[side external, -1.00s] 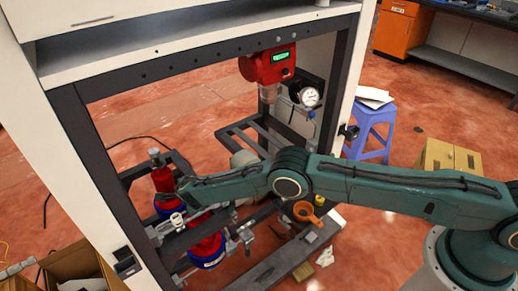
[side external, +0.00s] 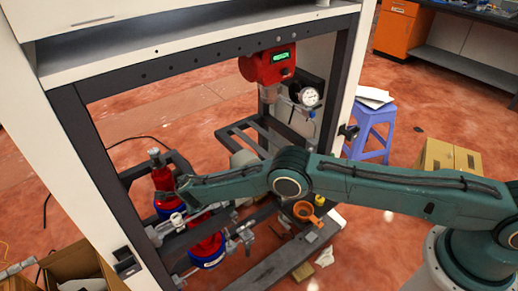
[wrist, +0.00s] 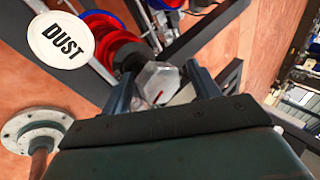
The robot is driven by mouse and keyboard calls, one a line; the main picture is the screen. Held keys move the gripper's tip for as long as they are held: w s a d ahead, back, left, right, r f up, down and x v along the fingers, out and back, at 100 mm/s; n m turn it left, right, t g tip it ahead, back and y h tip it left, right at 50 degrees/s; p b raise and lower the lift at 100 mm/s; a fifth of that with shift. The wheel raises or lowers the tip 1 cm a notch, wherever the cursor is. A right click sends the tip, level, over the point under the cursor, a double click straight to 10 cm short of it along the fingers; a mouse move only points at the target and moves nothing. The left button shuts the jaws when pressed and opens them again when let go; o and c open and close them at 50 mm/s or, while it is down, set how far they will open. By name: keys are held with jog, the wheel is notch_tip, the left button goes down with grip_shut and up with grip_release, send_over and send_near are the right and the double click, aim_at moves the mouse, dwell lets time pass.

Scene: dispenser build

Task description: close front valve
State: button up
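My gripper (side external: 182,196) is low inside the frame of the machine, beside the red and blue cylinders (side external: 207,248); its fingertips are hard to make out in the side view. In the wrist view its two fingers (wrist: 160,88) stand apart. A pale grey faceted knob (wrist: 157,78) with a small red mark shows between them, with visible gaps at both sides. I cannot tell for sure that this knob is the front valve. A small whitish fitting (side external: 177,219) shows just below the gripper in the side view.
Dark frame bars (side external: 175,243) run close around the gripper. A red meter with a gauge (side external: 309,97) hangs higher up. An orange funnel (side external: 304,210) is below my arm.

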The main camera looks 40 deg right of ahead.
jog(key=shift+w+d+r, duration=0.1)
jog(key=shift+w, duration=0.05)
jog(key=shift+r, duration=1.1)
jog(key=shift+o, duration=0.5)
jog(key=shift+w+r, duration=0.1)
jog(key=shift+r, duration=2.3)
jog(key=shift+c, duration=0.5)
jog(key=shift+s+f, duration=0.1)
jog(key=shift+s, duration=0.1)
